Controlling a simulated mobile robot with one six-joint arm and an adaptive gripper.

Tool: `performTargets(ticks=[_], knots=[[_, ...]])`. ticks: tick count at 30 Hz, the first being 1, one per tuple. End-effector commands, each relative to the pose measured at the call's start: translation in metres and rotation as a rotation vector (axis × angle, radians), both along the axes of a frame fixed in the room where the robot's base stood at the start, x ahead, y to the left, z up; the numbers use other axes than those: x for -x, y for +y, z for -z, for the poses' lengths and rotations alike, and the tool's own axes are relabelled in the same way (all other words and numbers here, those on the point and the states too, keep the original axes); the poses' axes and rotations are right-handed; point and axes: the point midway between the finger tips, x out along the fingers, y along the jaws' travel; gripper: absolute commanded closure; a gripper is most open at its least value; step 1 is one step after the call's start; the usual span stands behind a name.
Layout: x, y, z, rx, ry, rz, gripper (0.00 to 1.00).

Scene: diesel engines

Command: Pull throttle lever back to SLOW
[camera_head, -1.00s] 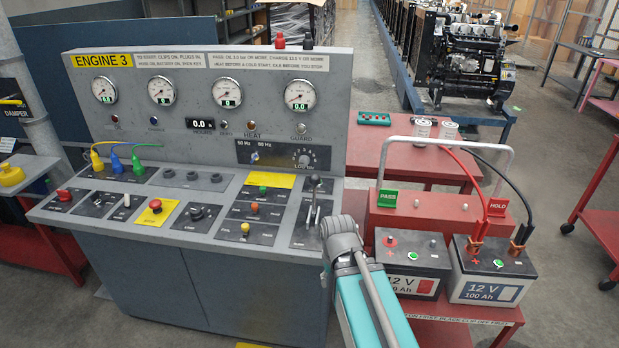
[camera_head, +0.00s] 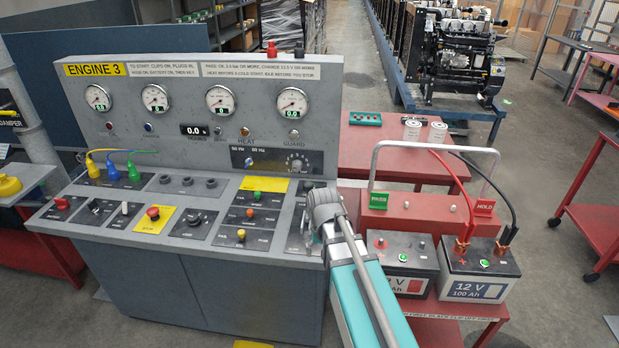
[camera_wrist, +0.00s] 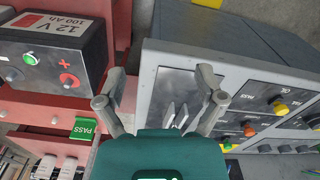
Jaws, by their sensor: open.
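The engine console (camera_head: 200,255) has a sloped desk of control panels. The throttle lever is mostly hidden behind my gripper (camera_head: 318,208) at the desk's right end in the head view. In the wrist view two thin grey metal lever shapes (camera_wrist: 176,115) stand on a grey panel, partly masked by the gripper body. I cannot tell the lever's exact setting, and no SLOW mark is legible. My gripper (camera_wrist: 162,82) is open, its fingers spread, with the lever shapes nearer the right finger. No contact with them is visible.
Two batteries (camera_head: 478,262) with red and black cables stand on a red cart right of the console, close to my arm. Push buttons (camera_head: 253,195) and a red knob (camera_head: 153,213) sit left of my gripper. A red table (camera_head: 365,150) stands behind the cart.

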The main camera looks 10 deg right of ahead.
Motion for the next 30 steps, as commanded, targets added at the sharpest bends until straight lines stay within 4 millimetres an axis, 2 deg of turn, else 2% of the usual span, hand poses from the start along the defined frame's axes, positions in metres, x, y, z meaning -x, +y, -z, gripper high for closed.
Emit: performTargets(ticks=[1,18,24,30], knots=[[-0.018,0.0,-0.022,0.0,0.0,0.012,0.12],[-0.142,-0.001,-0.133,0.0,0.0,0.144,0.12],[-0.183,-0.001,-0.17,0.0,0.0,0.188,0.12],[-0.212,-0.001,-0.194,-0.001,0.0,0.221,0.12]])
